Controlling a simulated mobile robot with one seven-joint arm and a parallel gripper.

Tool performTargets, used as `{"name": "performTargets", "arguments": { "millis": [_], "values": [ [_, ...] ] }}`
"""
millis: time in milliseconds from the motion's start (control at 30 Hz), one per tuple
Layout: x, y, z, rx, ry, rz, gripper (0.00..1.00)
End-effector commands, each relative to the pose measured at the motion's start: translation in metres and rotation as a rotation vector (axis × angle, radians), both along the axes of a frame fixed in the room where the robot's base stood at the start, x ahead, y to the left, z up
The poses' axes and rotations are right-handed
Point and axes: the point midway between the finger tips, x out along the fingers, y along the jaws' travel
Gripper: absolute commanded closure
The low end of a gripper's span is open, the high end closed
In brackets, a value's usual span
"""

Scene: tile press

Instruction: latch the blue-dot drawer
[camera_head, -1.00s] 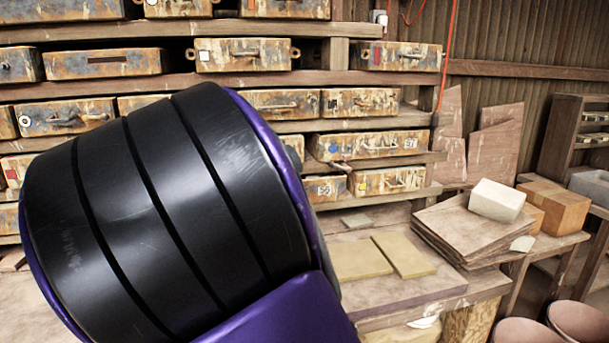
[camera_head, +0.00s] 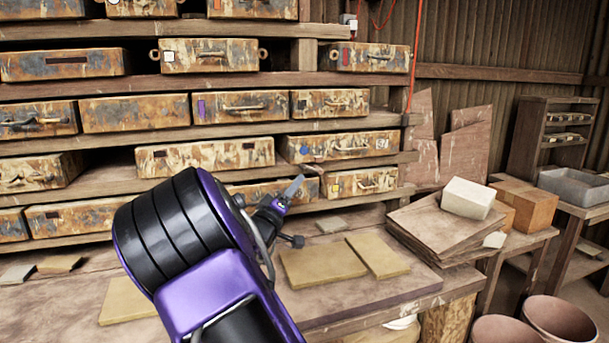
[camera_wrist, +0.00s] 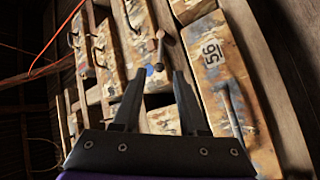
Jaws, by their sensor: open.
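The blue-dot drawer (camera_head: 340,146) is a rusty, yellow-brown box with a handle, on the right of the rack. Its blue dot (camera_head: 304,149) is near its left end. In the wrist view the drawer (camera_wrist: 142,38) lies beyond my fingers, with its dot (camera_wrist: 149,70) between and just past the tips. A small brown bar with a round knob (camera_wrist: 160,34), seemingly a latch, lies beside the drawer's edge; its exact setting is unclear. My gripper (camera_head: 298,187) is open and empty, below the drawer's left end; its fingers also show in the wrist view (camera_wrist: 157,76). No contact is visible.
A yellow-marked drawer (camera_head: 362,183) sits under the blue-dot one. The workbench (camera_head: 420,283) below holds flat tiles (camera_head: 322,264) and stacked boards (camera_head: 432,222).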

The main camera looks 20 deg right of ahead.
Motion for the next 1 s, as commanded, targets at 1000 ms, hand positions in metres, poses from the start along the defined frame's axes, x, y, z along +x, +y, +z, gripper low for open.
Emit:
{"name": "performTargets", "arguments": {
  "millis": [1000],
  "values": [
    [0.053, -0.048, 0.019, 0.001, 0.0, 0.002, 0.96]
  ]
}}
